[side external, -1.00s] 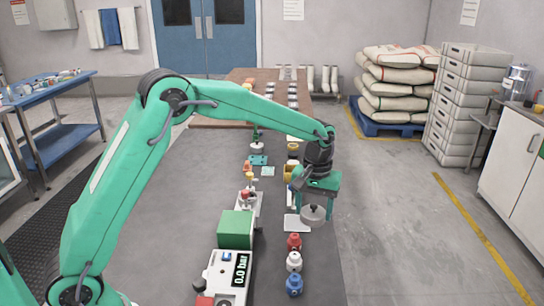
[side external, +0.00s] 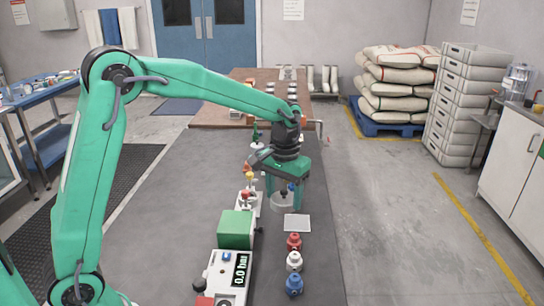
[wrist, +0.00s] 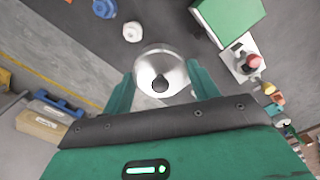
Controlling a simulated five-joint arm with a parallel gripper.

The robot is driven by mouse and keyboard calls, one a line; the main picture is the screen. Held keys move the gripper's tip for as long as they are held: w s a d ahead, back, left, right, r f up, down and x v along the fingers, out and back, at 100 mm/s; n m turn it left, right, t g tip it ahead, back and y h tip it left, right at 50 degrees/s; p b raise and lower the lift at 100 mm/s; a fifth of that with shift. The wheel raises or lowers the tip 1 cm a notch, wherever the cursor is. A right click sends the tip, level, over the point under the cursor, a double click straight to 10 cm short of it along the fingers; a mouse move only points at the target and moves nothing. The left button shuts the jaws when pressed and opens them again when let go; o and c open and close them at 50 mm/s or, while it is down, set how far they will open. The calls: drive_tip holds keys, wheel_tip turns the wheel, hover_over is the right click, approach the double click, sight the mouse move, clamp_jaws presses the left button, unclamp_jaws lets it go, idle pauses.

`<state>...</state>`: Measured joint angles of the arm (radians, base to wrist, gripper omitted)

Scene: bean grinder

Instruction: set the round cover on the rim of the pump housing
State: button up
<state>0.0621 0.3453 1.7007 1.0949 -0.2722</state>
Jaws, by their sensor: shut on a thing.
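The round cover (side external: 283,201) is a pale grey metal disc with a dark knob. It also shows in the wrist view (wrist: 163,62), with the knob between the green fingers. My gripper (side external: 284,193) is shut on the cover and holds it above the dark bench, behind the white pad in the side view. I cannot pick out the pump housing with certainty; my gripper and arm hide part of the bench.
A white pad (side external: 297,223) lies in front of my gripper.

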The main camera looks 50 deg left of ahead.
drive_tip(key=s+a+r+m, duration=0.2)
drive_tip(key=s, duration=0.3)
drive_tip(key=shift+s+a+r, duration=0.2)
drive_tip(key=shift+a+r, duration=0.05)
drive_tip(key=shift+a, duration=0.15)
drive_tip(key=shift+a, duration=0.1)
drive_tip(key=s+a+f+n, duration=0.5)
drive_tip(key=s+a+f, duration=0.2)
drive_tip(key=a, duration=0.1)
drive_tip(key=shift+s+f+n, duration=0.2)
drive_tip(key=shift+s+n, duration=0.1)
drive_tip(key=shift+s, duration=0.1)
drive_tip(key=shift+a, duration=0.1)
hover_over(198, 231)
wheel_tip(198, 231, down, 7)
drive_tip(key=shift+r, duration=0.1)
